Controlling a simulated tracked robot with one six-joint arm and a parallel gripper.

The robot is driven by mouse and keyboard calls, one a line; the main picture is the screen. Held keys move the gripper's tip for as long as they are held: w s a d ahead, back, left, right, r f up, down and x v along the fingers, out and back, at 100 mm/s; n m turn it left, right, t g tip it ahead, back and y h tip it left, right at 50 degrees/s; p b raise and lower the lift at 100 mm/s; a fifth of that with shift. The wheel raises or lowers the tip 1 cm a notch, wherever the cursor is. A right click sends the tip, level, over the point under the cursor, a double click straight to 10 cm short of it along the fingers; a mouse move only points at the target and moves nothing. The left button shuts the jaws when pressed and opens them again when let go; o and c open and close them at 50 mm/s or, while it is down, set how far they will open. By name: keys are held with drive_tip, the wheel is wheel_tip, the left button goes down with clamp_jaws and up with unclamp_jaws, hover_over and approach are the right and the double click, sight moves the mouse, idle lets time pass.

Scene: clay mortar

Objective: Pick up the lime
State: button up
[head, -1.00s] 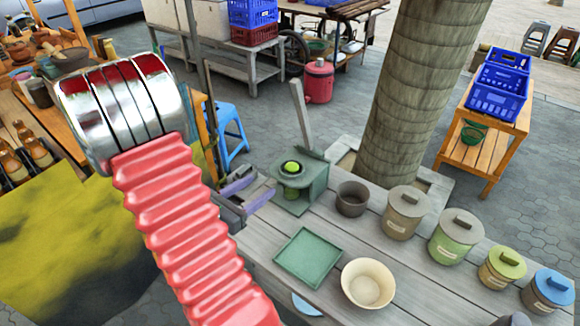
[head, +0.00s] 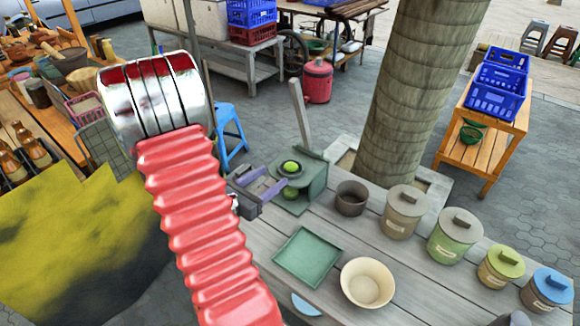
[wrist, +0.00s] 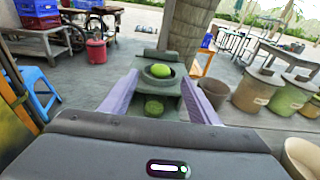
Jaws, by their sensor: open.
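The lime (head: 291,167) is a small green fruit resting in the dark round cup on top of a green press-like stand (head: 312,180) on the wooden table. A second green round shape shows lower in the stand. My gripper (head: 264,184) is open and empty, its purple fingers just left of the stand and pointing at it. In the wrist view, the lime (wrist: 161,71) lies beyond the fingertips and between their lines, with the gripper (wrist: 160,86) apart from it.
A tall grey handle (head: 301,112) rises behind the lime. A dark pot (head: 351,198), green tray (head: 308,257), cream bowl (head: 367,284) and several lidded jars (head: 455,235) stand on the table. A thick post (head: 415,90) rises behind the table.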

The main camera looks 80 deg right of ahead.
sight(286, 167)
drive_tip(key=shift+x, duration=1.25)
drive_tip(key=shift+d, duration=0.1)
drive_tip(key=shift+x, duration=2.55)
drive_tip(key=c, duration=1.2)
drive_tip(key=shift+r, duration=5)
